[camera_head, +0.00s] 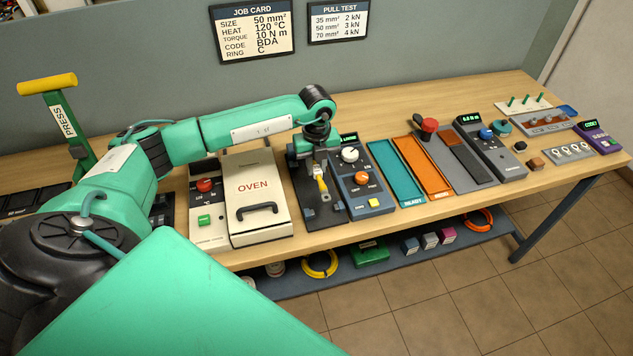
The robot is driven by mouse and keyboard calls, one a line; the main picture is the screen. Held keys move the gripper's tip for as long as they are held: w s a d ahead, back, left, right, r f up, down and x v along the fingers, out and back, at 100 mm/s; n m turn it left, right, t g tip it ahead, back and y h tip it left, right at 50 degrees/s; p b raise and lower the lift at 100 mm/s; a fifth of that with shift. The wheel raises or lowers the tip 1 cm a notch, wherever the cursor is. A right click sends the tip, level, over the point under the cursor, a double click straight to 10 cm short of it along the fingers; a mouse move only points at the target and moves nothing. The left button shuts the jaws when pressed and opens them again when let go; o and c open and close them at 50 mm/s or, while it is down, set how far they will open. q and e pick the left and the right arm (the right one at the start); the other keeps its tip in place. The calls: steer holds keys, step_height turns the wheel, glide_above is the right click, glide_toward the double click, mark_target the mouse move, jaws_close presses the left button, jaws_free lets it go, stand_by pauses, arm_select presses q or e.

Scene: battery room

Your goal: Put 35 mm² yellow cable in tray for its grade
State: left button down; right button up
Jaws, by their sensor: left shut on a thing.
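My left gripper (318,168) points down over a dark fixture (308,200) beside a blue control panel (368,194). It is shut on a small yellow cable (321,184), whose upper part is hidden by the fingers. I cannot tell whether the cable touches the fixture. To the right of the panel lie an empty teal tray (396,170) and an empty orange tray (424,168), with small front labels too blurred to read surely. A grey tray-like strip (455,165) follows. My right gripper is not in view.
An oven (255,190) stands left of the fixture. A red knob (428,125) rises behind the grey strip. A PULL TEST card (338,21) lists 35 mm² at 2 kN. Coils, one yellow (320,275), lie on the lower shelf.

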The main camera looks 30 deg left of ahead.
mark_target(319, 172)
arm_select(q)
step_height(319, 172, up, 13)
steer(key=b, duration=0.3)
steer(key=s+d+f+m, duration=0.1)
steer(key=d+m, duration=0.1)
steer(key=m, duration=0.3)
steer(key=s+d+f+m, duration=0.1)
steer(key=d+f+m, duration=0.1)
steer(key=m, duration=0.3)
steer(key=s+d+f+m, duration=0.1)
steer(key=s+m, duration=0.1)
steer(key=m, duration=0.4)
steer(key=shift+d+f, duration=0.35)
steer(key=shift+d, duration=0.05)
steer(key=s+d+f+m, duration=0.2)
steer(key=s+d+m, duration=0.2)
steer(key=m, duration=1.1)
steer(key=s+d+f+m, duration=0.3)
steer(key=s+d+m, duration=0.2)
steer(key=m, duration=1)
steer(key=shift+s+d, duration=0.25)
steer(key=shift+s, duration=0.05)
